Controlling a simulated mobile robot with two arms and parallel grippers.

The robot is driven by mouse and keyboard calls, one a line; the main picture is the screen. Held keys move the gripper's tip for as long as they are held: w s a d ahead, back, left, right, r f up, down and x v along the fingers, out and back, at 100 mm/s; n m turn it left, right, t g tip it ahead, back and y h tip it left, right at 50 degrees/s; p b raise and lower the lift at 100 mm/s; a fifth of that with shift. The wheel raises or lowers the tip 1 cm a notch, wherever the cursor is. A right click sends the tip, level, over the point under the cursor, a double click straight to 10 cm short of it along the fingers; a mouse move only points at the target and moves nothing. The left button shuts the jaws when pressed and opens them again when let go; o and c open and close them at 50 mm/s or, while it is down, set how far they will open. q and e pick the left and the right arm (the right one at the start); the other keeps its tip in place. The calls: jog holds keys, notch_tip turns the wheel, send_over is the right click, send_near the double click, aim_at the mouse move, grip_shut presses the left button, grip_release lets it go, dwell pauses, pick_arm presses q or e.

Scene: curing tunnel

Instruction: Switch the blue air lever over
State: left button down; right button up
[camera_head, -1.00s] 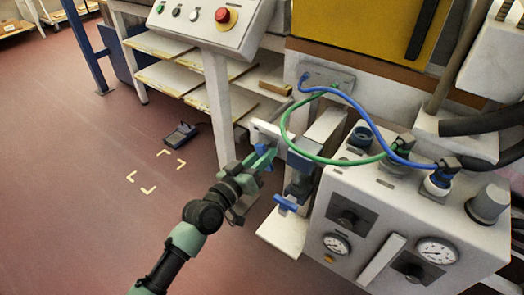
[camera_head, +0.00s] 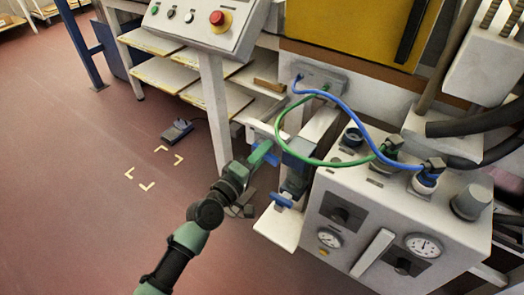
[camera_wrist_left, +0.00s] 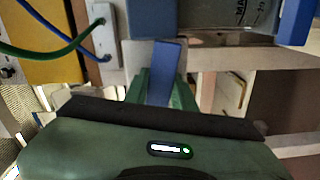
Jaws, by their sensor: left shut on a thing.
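The blue air lever (camera_wrist_left: 163,72) stands between the two green fingers of my left gripper (camera_wrist_left: 162,92) in the left wrist view. The fingers are shut on it, one on each side. In the head view my left gripper (camera_head: 260,154) reaches in from the lower left to the white bracket beside the machine, and a small blue part of the lever (camera_head: 272,159) shows beside the fingers. The lever's pivot is hidden. My right gripper is not in view.
A second blue handle (camera_head: 282,200) sits just right of and below the gripper. A white gauge box (camera_head: 440,215) stands to the right. Green (camera_head: 330,163) and blue (camera_head: 365,122) hoses loop above. The red floor at left is mostly open, with a pedal (camera_head: 177,130).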

pick_arm(q)
jog(key=shift+r+n+p, duration=0.15)
jog(key=shift+n+p, duration=0.15)
jog(key=shift+n, duration=0.9)
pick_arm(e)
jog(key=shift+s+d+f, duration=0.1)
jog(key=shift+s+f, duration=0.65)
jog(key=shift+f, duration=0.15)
pick_arm(q)
jog(key=c, duration=1.2)
grip_release()
jog(key=shift+o, duration=0.2)
jog(key=shift+s+a, duration=0.1)
jog(key=v, duration=0.7)
jog(key=shift+s+a, duration=0.2)
jog(key=shift+s, duration=0.05)
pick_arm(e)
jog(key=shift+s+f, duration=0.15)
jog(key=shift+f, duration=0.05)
